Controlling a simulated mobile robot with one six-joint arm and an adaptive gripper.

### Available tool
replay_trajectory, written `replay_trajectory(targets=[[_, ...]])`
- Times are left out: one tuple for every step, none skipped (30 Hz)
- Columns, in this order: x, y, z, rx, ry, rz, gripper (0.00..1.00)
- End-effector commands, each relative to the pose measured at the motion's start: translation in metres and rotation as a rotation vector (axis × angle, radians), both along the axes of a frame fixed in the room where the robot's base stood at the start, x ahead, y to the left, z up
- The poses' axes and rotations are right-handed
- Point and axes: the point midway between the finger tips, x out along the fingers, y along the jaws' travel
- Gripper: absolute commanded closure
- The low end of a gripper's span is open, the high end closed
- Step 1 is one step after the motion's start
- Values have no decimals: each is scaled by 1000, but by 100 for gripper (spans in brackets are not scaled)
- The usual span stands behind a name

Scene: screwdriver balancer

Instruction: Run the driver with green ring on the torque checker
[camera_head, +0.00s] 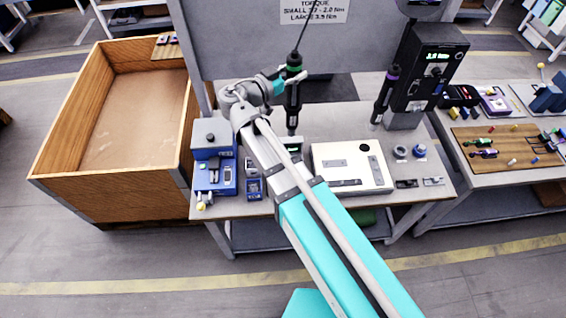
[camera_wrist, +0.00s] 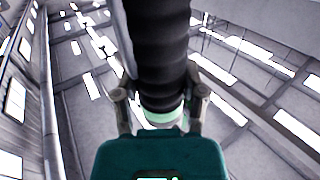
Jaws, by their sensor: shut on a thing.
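The driver with green ring (camera_head: 292,94) hangs upright from a cord over the bench, its tip pointing down. My gripper (camera_head: 281,85) is shut on its black body. In the wrist view the ribbed black body (camera_wrist: 160,45) stands between my two fingers (camera_wrist: 160,100), with the pale green ring (camera_wrist: 163,117) close to my palm. A tall black unit (camera_head: 430,70) with a lit green Nm readout stands at the back right of the bench. A small green-lit display (camera_head: 293,146) shows below the driver, partly hidden by my arm. I cannot tell for sure which is the torque checker.
A second driver with a purple ring (camera_head: 386,95) hangs beside the black unit. A white box (camera_head: 352,167) and a blue device (camera_head: 213,170) stand on the bench. A large wooden crate (camera_head: 75,195) stands left.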

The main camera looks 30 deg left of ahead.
Motion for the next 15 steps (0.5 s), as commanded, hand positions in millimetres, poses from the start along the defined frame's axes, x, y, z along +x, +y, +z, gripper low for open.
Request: replay_trajectory(targets=[[0, 0, 0, -1, -2, 0, 100], [0, 0, 1, -1, -2, 0, 100], [0, 0, 1, -1, -2, 0, 100], [0, 0, 1, -1, -2, 0, 100], [0, 0, 1, -1, -2, 0, 100], [0, 0, 0, -1, -2, 0, 100], [0, 0, 0, -1, -2, 0, 100], [0, 0, -1, -1, -2, 0, 100], [0, 0, -2, -1, -2, 0, 100], [0, 0, -3, -1, -2, 0, 100], [0, 0, -4, -1, -2, 0, 100], [0, 0, -6, -1, -2, 0, 100], [0, 0, -8, -1, -2, 0, 100], [0, 0, -11, -1, -2, 0, 100], [0, 0, -14, -1, -2, 0, 100]])
